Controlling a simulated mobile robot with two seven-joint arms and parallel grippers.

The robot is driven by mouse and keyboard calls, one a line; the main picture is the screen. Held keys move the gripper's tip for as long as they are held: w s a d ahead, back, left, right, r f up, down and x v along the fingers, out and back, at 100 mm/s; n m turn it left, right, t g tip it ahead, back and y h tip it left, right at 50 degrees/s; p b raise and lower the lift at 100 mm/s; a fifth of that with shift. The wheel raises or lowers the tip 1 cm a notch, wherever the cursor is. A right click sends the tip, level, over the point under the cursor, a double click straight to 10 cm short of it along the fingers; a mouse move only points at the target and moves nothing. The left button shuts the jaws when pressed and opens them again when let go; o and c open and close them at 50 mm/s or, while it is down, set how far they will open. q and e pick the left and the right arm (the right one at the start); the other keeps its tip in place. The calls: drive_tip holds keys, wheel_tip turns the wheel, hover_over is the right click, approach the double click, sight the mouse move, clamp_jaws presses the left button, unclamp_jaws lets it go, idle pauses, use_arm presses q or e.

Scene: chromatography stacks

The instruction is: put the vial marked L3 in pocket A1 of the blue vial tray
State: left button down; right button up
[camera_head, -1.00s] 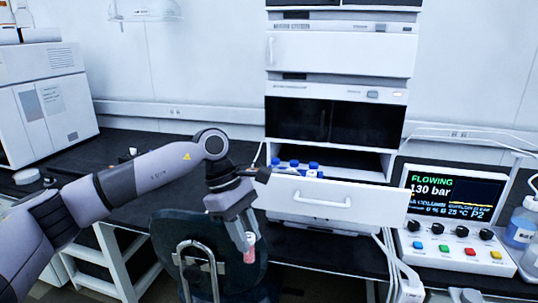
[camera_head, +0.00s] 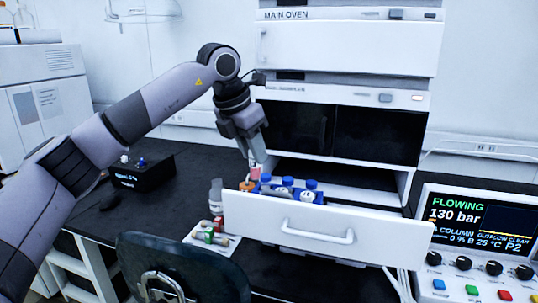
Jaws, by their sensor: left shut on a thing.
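My left gripper (camera_head: 256,156) is shut on a small vial (camera_head: 256,172) with a red and pale body. It holds the vial upright above the left end of the open drawer; its marking is too small to read. The blue vial tray (camera_head: 292,194) sits in the drawer and holds several blue-capped vials. The tray's lower part is hidden by the drawer front, and its pocket labels cannot be read. An orange-capped item (camera_head: 246,186) shows just below and left of the held vial. My right gripper is not in view.
The white drawer (camera_head: 300,222) stands pulled out from the instrument stack, with the oven (camera_head: 345,42) above. Left of it are a grey-white bottle (camera_head: 216,192) and a tray of coloured-capped vials (camera_head: 211,236). A black box (camera_head: 142,174) stands on the bench. A chair (camera_head: 180,262) is in front.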

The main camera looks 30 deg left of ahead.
sight(255, 170)
use_arm(q)
drive_tip(key=shift+w+f, duration=0.45)
drive_tip(key=shift+f, duration=0.15)
drive_tip(key=shift+s+f+b, duration=0.2)
drive_tip(key=shift+f+b, duration=0.1)
drive_tip(key=shift+b, duration=0.2)
drive_tip(key=shift+f+b, duration=0.3)
wheel_tip(255, 170, down, 3)
drive_tip(key=shift+r+b, duration=0.2)
drive_tip(key=shift+b, duration=1)
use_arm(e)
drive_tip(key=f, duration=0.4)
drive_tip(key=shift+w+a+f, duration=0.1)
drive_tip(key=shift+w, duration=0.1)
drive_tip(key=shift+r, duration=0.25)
use_arm(q)
drive_tip(key=shift+p, duration=0.3)
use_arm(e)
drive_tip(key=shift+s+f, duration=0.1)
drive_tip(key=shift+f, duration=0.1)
use_arm(q)
drive_tip(key=shift+f, duration=0.1)
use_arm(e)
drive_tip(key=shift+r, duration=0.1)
